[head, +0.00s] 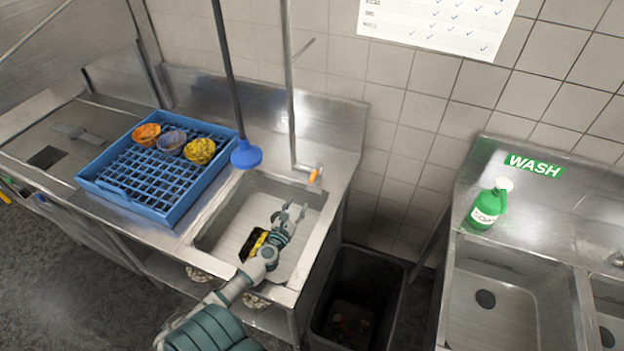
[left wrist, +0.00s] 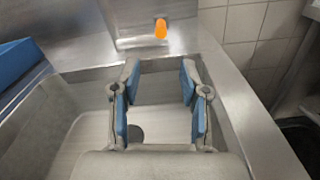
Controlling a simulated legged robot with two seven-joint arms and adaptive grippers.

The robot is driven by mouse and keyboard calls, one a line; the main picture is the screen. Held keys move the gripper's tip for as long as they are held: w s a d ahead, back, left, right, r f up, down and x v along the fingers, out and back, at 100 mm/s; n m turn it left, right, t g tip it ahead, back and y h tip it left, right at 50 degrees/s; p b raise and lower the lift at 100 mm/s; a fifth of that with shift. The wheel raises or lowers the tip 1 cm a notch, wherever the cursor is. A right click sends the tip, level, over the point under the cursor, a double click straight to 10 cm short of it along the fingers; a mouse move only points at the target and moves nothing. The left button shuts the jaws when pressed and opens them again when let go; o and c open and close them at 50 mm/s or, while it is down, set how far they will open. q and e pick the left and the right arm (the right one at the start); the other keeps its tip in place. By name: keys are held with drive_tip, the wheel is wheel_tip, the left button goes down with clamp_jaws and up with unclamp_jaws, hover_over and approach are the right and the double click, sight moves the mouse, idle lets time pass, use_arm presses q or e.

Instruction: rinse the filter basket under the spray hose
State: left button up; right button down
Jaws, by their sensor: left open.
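My left gripper (head: 290,211) is open and empty over the steel sink basin (head: 226,222), with its fingers pointing toward the back wall. Its two blue-padded fingers (left wrist: 160,105) stand apart in the left wrist view, with nothing between them but the basin and its drain. A hose with a blue spray head (head: 246,155) hangs over the sink's back left corner, left of the gripper and apart from it. I cannot make out a filter basket for certain. A yellow and black item (head: 253,243) shows beside my left wrist; I cannot tell what it is. My right gripper is out of view.
A blue rack (head: 150,208) with several small bowls stands left of the sink. An orange-tipped tap (head: 314,176) sits behind the basin, also in the left wrist view (left wrist: 161,29). A dark bin (head: 386,300) stands right. A green bottle (head: 486,208) stands by the wash sink.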

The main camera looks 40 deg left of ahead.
sight(312, 179)
use_arm(q)
drive_tip(key=b+x, duration=0.1)
drive_tip(key=x, duration=1.3)
drive_tip(key=shift+w+f+b, duration=0.1)
drive_tip(key=shift+f+b, duration=0.05)
drive_tip(key=shift+b, duration=0.25)
clamp_jaws()
